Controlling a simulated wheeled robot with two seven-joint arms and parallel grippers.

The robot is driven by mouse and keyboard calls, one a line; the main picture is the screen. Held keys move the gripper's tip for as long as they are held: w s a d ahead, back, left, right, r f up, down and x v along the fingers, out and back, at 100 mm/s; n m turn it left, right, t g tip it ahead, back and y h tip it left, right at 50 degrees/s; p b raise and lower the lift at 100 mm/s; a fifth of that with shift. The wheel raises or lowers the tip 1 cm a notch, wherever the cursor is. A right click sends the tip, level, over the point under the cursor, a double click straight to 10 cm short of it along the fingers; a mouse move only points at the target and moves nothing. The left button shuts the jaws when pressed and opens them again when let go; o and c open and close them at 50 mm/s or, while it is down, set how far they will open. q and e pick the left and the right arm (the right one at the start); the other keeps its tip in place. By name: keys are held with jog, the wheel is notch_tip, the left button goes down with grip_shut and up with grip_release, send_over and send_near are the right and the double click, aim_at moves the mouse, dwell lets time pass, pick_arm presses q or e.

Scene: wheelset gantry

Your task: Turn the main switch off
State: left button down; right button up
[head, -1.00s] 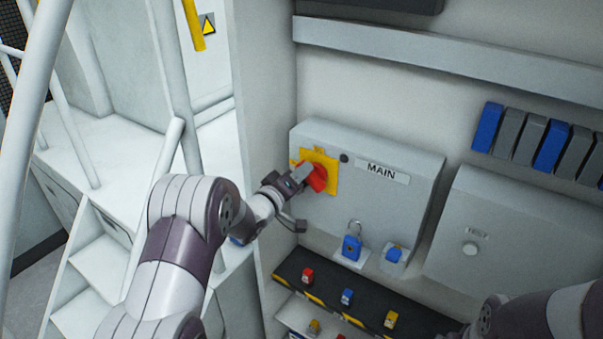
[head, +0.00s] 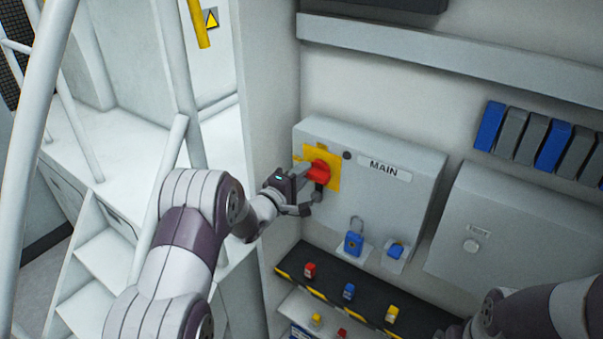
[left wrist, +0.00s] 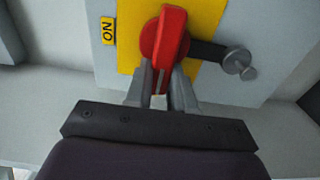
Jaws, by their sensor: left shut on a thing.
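The main switch has a red rotary handle (head: 320,170) on a yellow plate (head: 333,158), fixed to a grey box (head: 400,210) labelled MAIN. My left gripper (head: 305,183) is at the handle. In the left wrist view my left gripper (left wrist: 160,88) has its two fingers shut around the lower end of the red handle (left wrist: 172,35). The handle lines up with the fingers there. A small yellow ON label (left wrist: 108,30) is left of the plate. A dark grey lever with a round knob (left wrist: 236,62) sticks out right of the handle. My right gripper is out of view.
A blue padlock (head: 353,243) and a blue block (head: 395,250) sit below the box. A black shelf (head: 325,280) with small red, blue and yellow items is lower. Another grey box (head: 500,235) stands right. White stairs and rails (head: 90,240) fill the left.

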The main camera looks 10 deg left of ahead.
pick_arm(q)
jog(key=shift+r, duration=0.15)
dwell(0.3)
jog(key=c, duration=1)
grip_release()
jog(key=shift+o, duration=0.2)
jog(key=shift+w, duration=0.1)
jog(key=shift+f, duration=0.2)
jog(key=b+v, duration=0.4)
jog(key=v, duration=0.8)
jog(key=shift+s, duration=0.3)
jog(key=shift+a, duration=0.1)
